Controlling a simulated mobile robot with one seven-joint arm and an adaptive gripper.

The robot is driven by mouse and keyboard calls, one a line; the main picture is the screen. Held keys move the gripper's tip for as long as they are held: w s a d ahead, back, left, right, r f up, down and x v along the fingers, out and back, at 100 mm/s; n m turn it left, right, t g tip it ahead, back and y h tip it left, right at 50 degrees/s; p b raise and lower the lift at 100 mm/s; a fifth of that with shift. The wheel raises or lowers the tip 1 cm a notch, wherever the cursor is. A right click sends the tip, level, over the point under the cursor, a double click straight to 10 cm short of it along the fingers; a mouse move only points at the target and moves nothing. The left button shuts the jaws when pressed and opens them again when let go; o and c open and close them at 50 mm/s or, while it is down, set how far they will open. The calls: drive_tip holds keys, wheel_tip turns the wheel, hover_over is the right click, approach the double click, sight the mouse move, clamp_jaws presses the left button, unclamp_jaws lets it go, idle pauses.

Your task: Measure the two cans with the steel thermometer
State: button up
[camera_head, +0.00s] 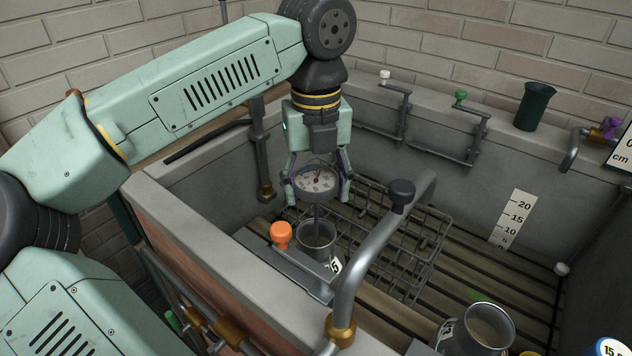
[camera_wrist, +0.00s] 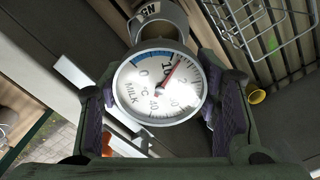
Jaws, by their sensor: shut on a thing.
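My gripper (camera_head: 318,192) is shut on the steel thermometer (camera_head: 317,180), holding its round white dial between both fingers. In the wrist view the dial (camera_wrist: 160,88) reads MILK and °C, and its red needle points close to 10. The stem points down at the mouth of a grey metal can (camera_head: 325,252) with a number label. I cannot tell how deep the tip reaches. The same can seems to show behind the dial in the wrist view (camera_wrist: 158,18). A second grey can (camera_head: 500,340) with a label and pale contents stands at the lower right.
The cans are in a stone trough with a slatted floor and a wire rack (camera_head: 415,240). A curved grey pipe (camera_head: 365,245) rises right of the near can, and an orange knob (camera_head: 281,234) stands left. A depth scale (camera_head: 513,218) is on the far wall; a dark green cup (camera_head: 533,105) stands on the ledge.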

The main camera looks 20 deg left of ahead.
sight(316, 214)
drive_tip(key=shift+f, duration=0.2)
drive_tip(key=shift+f+b, duration=2.45)
drive_tip(key=shift+f, duration=0.55)
